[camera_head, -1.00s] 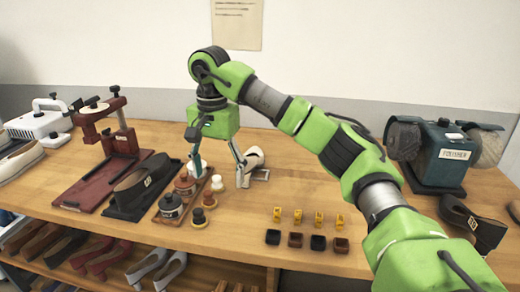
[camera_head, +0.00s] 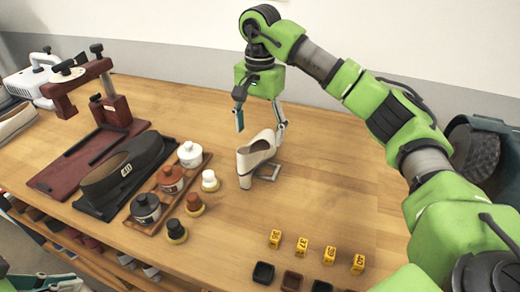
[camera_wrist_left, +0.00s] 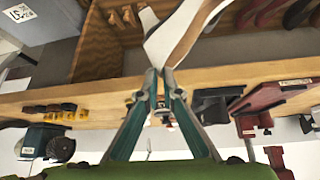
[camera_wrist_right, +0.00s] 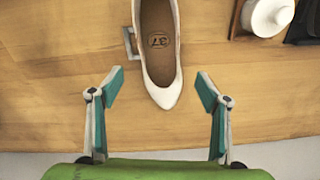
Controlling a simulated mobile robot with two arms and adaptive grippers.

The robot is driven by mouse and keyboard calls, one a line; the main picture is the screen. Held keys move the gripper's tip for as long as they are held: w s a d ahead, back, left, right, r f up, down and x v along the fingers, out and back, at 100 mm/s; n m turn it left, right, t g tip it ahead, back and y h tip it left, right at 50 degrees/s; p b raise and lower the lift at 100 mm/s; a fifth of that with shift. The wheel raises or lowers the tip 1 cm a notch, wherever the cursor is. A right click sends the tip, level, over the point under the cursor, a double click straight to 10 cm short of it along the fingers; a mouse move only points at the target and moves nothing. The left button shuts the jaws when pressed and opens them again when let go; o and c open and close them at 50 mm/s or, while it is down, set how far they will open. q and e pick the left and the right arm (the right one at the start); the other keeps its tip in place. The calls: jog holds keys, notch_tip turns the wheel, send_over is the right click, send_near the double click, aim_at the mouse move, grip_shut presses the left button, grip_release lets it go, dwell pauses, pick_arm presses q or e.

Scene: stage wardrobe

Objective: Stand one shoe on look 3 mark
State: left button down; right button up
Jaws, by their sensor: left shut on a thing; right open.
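A white pump (camera_head: 257,152) stands on the table beside a small metal bracket (camera_head: 268,172). In the right wrist view the pump (camera_wrist_right: 158,45) shows a "37" insole and its pointed toe towards me. My right gripper (camera_head: 260,135) is open and empty at the pump; in its wrist view the fingers (camera_wrist_right: 160,90) are spread on either side of the toe, apart from it. My left gripper (camera_wrist_left: 160,75) is shut on a white shoe with a tan underside (camera_wrist_left: 175,35), in front of the table edge and shelves. I cannot make out a look 3 mark.
Yellow number tags (camera_head: 302,248) and small dark trays (camera_head: 292,280) lie near the front. The table right of the bracket is clear.

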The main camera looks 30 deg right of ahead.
aim_at(258, 150)
jog(key=f, duration=0.7)
jog(key=shift+w+f+p, duration=0.3)
jog(key=shift+w+p, duration=0.1)
jog(key=shift+d, duration=0.1)
jog(key=shift+c, duration=0.5)
jog(key=c, duration=1.4)
jog(key=shift+r, duration=0.1)
jog(key=shift+c, duration=0.2)
